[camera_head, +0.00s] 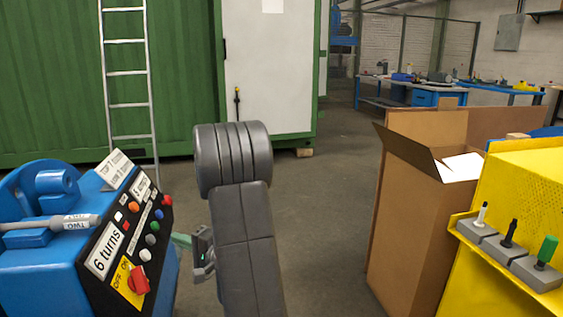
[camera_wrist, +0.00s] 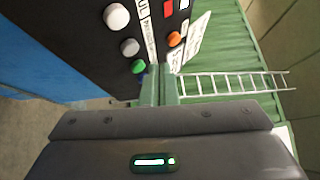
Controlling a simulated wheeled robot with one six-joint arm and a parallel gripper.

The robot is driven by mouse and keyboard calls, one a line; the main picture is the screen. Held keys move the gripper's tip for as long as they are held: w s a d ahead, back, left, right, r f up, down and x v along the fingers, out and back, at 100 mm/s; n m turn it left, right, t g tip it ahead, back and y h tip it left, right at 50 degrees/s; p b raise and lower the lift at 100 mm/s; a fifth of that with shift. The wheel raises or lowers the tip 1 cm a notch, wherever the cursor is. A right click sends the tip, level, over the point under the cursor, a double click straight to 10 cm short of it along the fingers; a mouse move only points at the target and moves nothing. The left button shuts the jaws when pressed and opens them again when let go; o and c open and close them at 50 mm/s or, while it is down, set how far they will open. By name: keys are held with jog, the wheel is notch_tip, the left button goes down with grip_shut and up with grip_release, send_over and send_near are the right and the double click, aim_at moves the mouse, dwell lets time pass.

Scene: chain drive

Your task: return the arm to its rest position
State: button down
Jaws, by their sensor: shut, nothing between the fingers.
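My arm rises in the middle of the head view, with its grey elbow at the top and a link coming down toward me. My gripper (camera_head: 180,240) shows low at the left of that link, its greenish fingers pointing left toward the blue machine's control panel (camera_head: 128,235). In the wrist view the fingers of my gripper (camera_wrist: 158,88) are together and empty. They lie in front of the panel's edge near a green button (camera_wrist: 138,67). I cannot tell whether they touch the panel.
The blue machine (camera_head: 40,275) stands close at left. An open cardboard box (camera_head: 410,225) and a yellow machine (camera_head: 525,200) with several levers stand at right. A green container (camera_head: 60,80) with a ladder (camera_head: 126,73) is behind. Floor between (camera_head: 325,215) is clear.

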jog(key=shift+w+d+r+p, duration=0.15)
jog(key=shift+d+r+p, duration=0.15)
jog(key=shift+d, duration=0.3)
jog(key=shift+w+d+r+p, duration=0.15)
jog(key=shift+d+r, duration=0.1)
jog(key=shift+d, duration=0.3)
